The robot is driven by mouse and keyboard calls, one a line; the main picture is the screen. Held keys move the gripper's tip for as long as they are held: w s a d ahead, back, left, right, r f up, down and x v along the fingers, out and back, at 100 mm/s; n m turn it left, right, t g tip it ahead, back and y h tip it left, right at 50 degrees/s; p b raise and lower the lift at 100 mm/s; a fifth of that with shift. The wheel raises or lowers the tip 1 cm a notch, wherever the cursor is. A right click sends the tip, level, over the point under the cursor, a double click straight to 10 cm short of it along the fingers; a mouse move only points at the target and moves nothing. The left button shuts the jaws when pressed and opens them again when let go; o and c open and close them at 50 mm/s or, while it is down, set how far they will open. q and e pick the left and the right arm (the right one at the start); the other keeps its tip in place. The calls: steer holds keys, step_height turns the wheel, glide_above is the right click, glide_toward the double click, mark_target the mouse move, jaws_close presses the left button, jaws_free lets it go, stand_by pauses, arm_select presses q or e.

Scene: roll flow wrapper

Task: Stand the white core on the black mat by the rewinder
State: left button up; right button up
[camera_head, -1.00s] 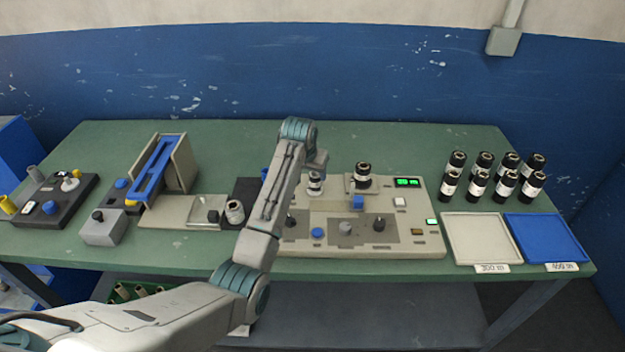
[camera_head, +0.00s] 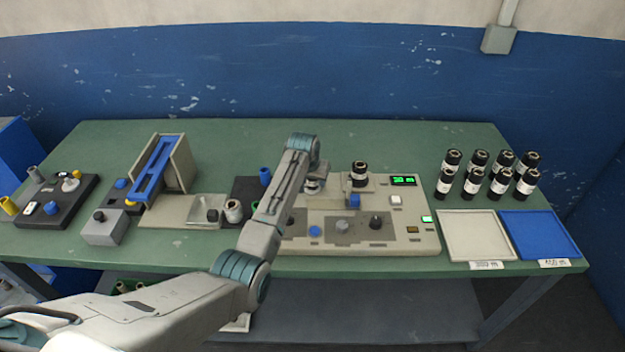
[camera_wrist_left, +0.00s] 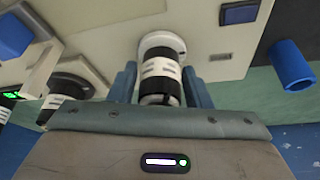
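My left gripper (camera_wrist_left: 160,92) is at the rewinder's left spindle, its tip hidden behind my arm in the head view. In the left wrist view its blue-grey fingers stand apart on either side of a small black-and-white banded roll (camera_wrist_left: 161,70); I cannot tell whether they touch it. The roll sits on a round pale flange. The rewinder (camera_head: 375,245) is a beige panel. The black mat (camera_head: 243,187) lies left of it, partly behind my arm. A blue tube (camera_head: 265,176) stands on it. A short white cylinder with a dark opening (camera_head: 233,211) stands near the mat's front left.
Another dark roll (camera_head: 359,172) is on the rewinder's right spindle. A white tray (camera_head: 440,236), a blue tray (camera_head: 575,243) and several black rolls (camera_head: 477,182) are at the right. A splicing stand with a blue bar (camera_head: 155,168) is at the left. The back of the table is clear.

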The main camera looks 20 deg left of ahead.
arm_select(q)
steer(key=c, duration=0.7)
steer(key=shift+r, duration=0.1)
steer(key=shift+c, duration=0.2)
